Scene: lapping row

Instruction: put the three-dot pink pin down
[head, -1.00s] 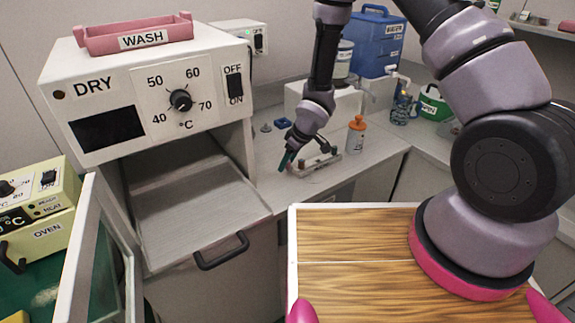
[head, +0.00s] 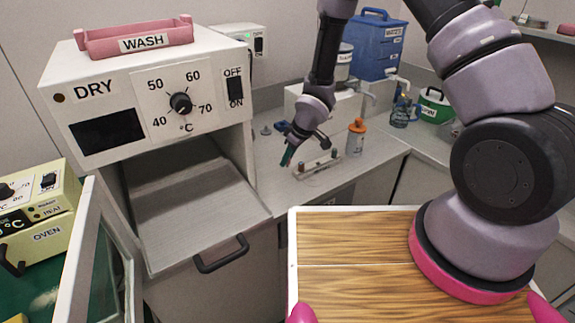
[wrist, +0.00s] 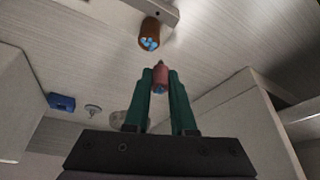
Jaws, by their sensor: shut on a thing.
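My gripper (head: 287,156) has green fingers and hangs just left of the rack, above the grey counter (head: 275,185). In the wrist view my gripper (wrist: 160,85) is shut on a small pink pin (wrist: 160,75), held between the fingertips with bluish dots on its near end; I cannot count them. The pin is not clear in the head view. A grey rack (head: 320,171) lies on the counter with small pins standing in it. In the wrist view, a brown pin (wrist: 149,30) with several blue dots stands at the rack (wrist: 165,10), apart from the pink pin.
An orange-capped bottle (head: 356,138) stands right of the rack. A small blue item (head: 281,125) and a grey knob-like item (head: 265,129) lie behind my gripper. The dryer (head: 150,95), with its lower tray (head: 195,215) out, is at left. The counter's front left is bare.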

